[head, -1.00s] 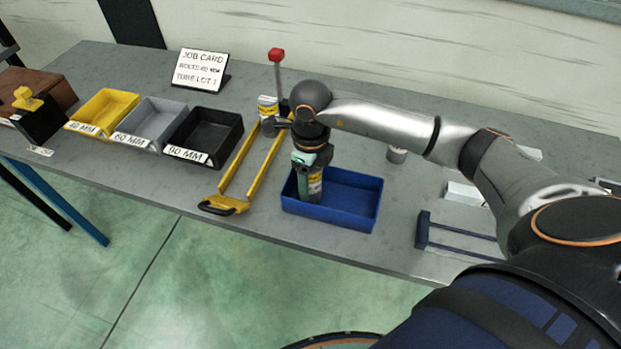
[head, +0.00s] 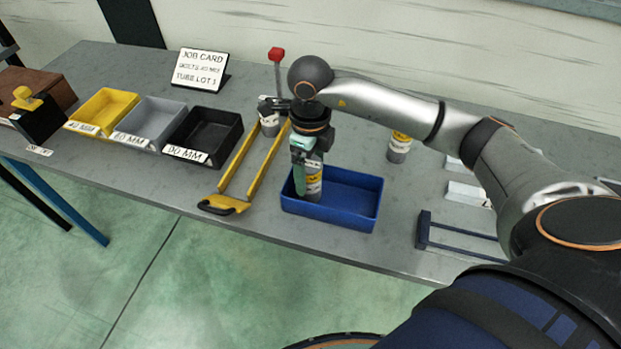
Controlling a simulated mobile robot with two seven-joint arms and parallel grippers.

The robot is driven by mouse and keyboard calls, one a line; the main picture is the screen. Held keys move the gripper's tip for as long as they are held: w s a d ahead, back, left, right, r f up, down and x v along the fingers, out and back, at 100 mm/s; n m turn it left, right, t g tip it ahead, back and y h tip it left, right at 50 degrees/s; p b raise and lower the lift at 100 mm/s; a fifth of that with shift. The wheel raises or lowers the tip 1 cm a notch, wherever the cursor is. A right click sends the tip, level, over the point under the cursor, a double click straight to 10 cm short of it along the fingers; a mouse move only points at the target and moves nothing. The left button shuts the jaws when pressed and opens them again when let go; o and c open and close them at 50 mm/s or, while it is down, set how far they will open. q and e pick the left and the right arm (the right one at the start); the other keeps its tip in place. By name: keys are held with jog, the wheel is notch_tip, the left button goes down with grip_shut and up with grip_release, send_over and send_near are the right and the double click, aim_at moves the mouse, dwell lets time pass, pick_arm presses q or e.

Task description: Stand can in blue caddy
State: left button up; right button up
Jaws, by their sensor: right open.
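The blue caddy (head: 353,206) is an open tray near the front edge of the grey table. A can (head: 315,183) with a yellow and white label stands about upright inside its left part. My right gripper (head: 304,182) points down over the caddy, with its fingers open at the can. The near finger hides part of the can, so I cannot tell if they touch. My left gripper is not in view.
A yellow-framed tool (head: 232,176) lies left of the caddy. Black (head: 216,125), grey (head: 158,121) and yellow (head: 110,107) bins stand further left, near a job card (head: 201,70). A dark blue bracket (head: 459,234) lies right of the caddy.

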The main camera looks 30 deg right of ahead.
notch_tip(320, 180, up, 8)
jog(key=shift+r+b, duration=0.1)
jog(key=shift+b, duration=0.2)
dwell(1.2)
